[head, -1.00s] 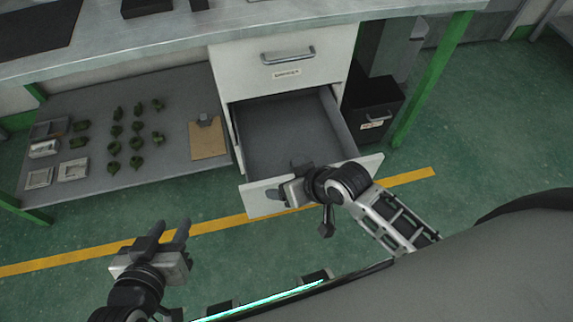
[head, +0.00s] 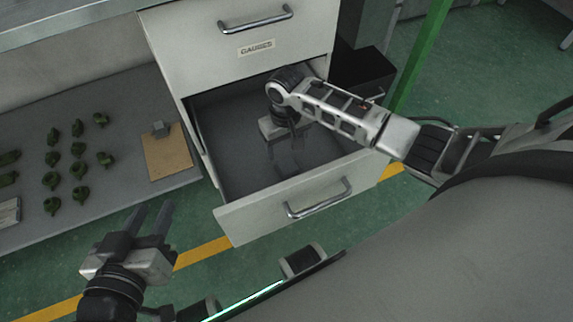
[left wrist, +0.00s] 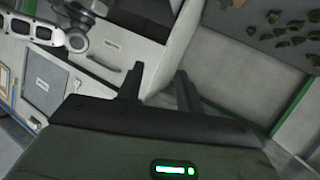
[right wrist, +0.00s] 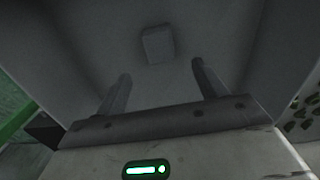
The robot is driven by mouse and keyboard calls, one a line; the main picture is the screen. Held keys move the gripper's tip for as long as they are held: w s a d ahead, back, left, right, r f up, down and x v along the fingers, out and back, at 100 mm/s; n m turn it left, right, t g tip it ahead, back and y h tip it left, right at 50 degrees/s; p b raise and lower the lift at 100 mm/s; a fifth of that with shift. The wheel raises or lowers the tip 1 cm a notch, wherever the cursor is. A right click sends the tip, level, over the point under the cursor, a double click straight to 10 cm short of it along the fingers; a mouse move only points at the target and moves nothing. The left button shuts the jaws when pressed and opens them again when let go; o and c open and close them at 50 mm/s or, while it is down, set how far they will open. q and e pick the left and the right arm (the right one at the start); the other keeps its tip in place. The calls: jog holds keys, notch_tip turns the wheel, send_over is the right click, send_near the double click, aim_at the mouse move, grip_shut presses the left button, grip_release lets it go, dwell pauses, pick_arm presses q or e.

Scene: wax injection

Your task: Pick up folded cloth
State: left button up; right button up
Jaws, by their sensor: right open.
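A small pale grey block-like thing (right wrist: 157,45), which looks like the folded cloth, lies on the drawer floor in the right wrist view, just beyond my fingertips. My right gripper (right wrist: 160,72) is open and empty, its two fingers apart on either side below it. In the head view my right gripper (head: 284,158) reaches down inside the open drawer (head: 225,160); I cannot make out the cloth there. My left gripper (head: 151,214) is open and empty above the floor, left of the drawer; its parted fingers also show in the left wrist view (left wrist: 158,80).
The drawer front with its handle (head: 318,198) stands out towards me, and its side walls flank my right gripper. A closed drawer (head: 255,47) labelled "GAUGES" is above. A low shelf at left holds a clipboard (head: 166,155) and several green parts (head: 80,170). A green table leg (head: 425,55) stands at right.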

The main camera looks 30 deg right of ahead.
aim_at(285, 164)
notch_tip(285, 164, down, 3)
jog(key=shift+r+b, duration=0.1)
jog(key=shift+b, duration=0.35)
jog(key=shift+f, duration=0.45)
notch_tip(285, 164, down, 4)
jog(key=b, duration=0.3)
jog(key=shift+w+r, duration=0.1)
jog(key=shift+r, duration=0.05)
jog(key=shift+f, duration=0.35)
pick_arm(q)
jog(key=shift+w+d+r+n+t+h, duration=0.2)
jog(key=shift+d+r+n+t+h, duration=0.45)
jog(key=shift+r+h, duration=0.3)
pick_arm(e)
jog(key=c, duration=1.1)
